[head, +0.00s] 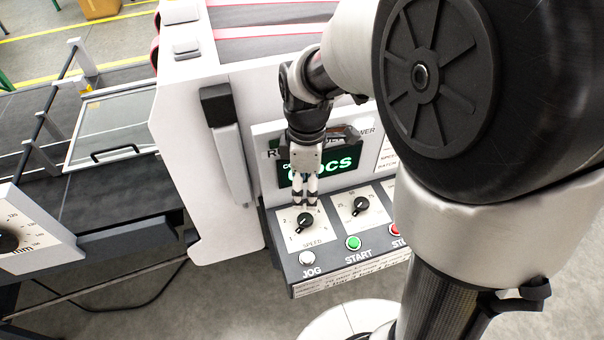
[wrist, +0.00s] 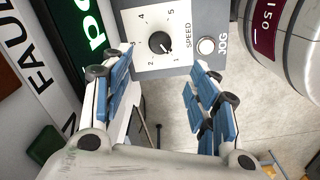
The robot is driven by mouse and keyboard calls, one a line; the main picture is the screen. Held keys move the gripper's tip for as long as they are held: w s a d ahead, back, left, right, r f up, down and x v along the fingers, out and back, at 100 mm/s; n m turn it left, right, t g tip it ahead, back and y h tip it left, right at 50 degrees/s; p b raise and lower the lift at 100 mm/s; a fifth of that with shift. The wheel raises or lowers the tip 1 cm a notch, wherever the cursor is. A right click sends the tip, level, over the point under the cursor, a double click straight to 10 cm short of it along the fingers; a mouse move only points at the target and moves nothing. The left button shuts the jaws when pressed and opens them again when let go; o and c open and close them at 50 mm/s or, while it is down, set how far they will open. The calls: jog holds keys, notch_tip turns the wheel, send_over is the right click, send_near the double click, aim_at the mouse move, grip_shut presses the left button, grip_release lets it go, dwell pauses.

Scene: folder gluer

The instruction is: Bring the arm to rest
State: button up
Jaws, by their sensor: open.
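My arm reaches from the right of the head view to the control panel. My gripper (head: 305,203) points down in front of the panel, just above the speed knob (head: 305,219). In the wrist view, the two blue-padded fingers of my gripper (wrist: 168,85) stand wide apart with nothing between them. The black speed knob also shows in the wrist view (wrist: 160,42), beyond the fingertips. Its pointer is hard to read in the head view. I cannot tell whether a fingertip touches the panel.
The control panel (head: 345,283) has a white JOG button (head: 307,258), a green START button (head: 353,243), a red button (head: 396,230) and a second knob (head: 360,204). A lit green display (head: 335,163) sits behind my gripper. A black-topped lever (head: 226,140) stands at left. Floor is open below.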

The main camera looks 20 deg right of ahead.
dwell(0.4)
jog(key=s+r+m+t+b, duration=0.2)
jog(key=s+m, duration=0.4)
jog(key=s, duration=0.2)
jog(key=s+r+m+t+b, duration=0.2)
jog(key=s+r+m+b, duration=0.1)
jog(key=s+m, duration=0.4)
jog(key=shift+s+a+r+m+t, duration=0.2)
jog(key=shift+s+r+m+t, duration=0.1)
jog(key=shift+s, duration=0.1)
